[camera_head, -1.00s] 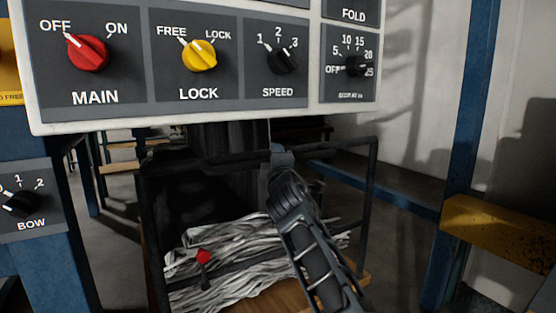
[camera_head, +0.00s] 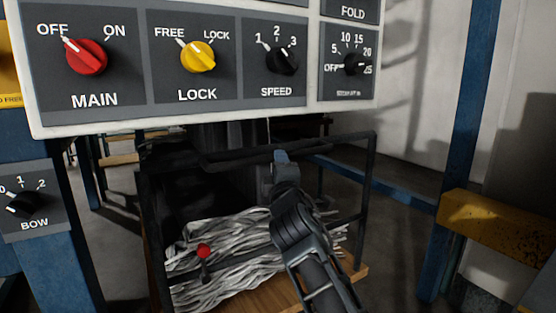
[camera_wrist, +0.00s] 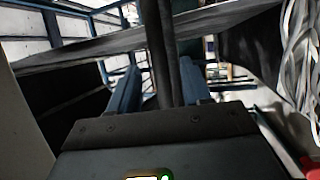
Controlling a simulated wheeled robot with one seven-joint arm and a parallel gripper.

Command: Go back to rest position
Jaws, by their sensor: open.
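My gripper (camera_head: 281,160) hangs below the control panel, in front of the dark frame with grey strands, its arm coming up from the lower right. In the wrist view its two blue-grey fingers (camera_wrist: 158,85) are spread apart. A dark bar crosses the view between them, and I see nothing held. The gripper looks clear of the panel's knobs. Whether it touches the dark frame rail behind it, I cannot tell.
The white-edged panel (camera_head: 200,126) holds the red MAIN knob (camera_head: 87,57), yellow LOCK knob (camera_head: 198,57) and black SPEED knob (camera_head: 283,61). Below are a dark frame (camera_head: 369,190), grey strands (camera_head: 235,235) and a red-tipped lever (camera_head: 204,250). A yellow beam (camera_head: 495,228) is at right.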

